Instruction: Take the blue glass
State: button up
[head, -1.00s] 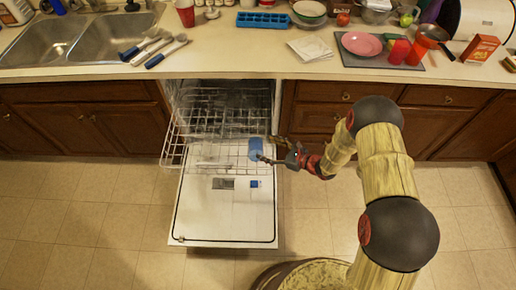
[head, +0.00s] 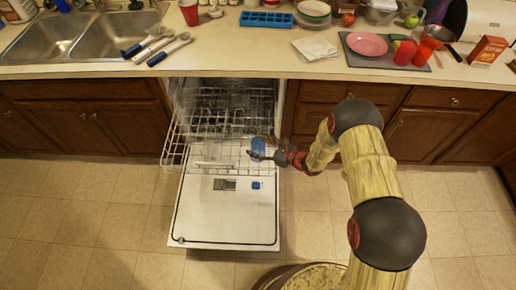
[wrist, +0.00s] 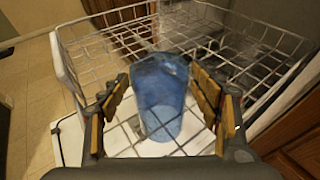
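The blue glass (wrist: 158,98) stands in the dishwasher rack, between the two open fingers of my gripper (wrist: 170,100) in the wrist view. A gap shows between the glass and the finger pads on both sides, a little narrower on the right. In the head view the blue glass (head: 257,145) is partly hidden behind my gripper (head: 264,147), which reaches in from the right. The glass looks slightly tilted in the wrist view.
The white wire rack (head: 205,150) is pulled out over the open dishwasher door (head: 225,212). Rack wires surround the glass. A wooden cabinet (head: 330,112) stands close on the right. The counter (head: 240,60) above holds several items and a sink (head: 45,43).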

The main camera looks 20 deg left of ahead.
jog(key=c, duration=1.1)
jog(key=shift+c, duration=0.3)
jog(key=shift+r, duration=0.1)
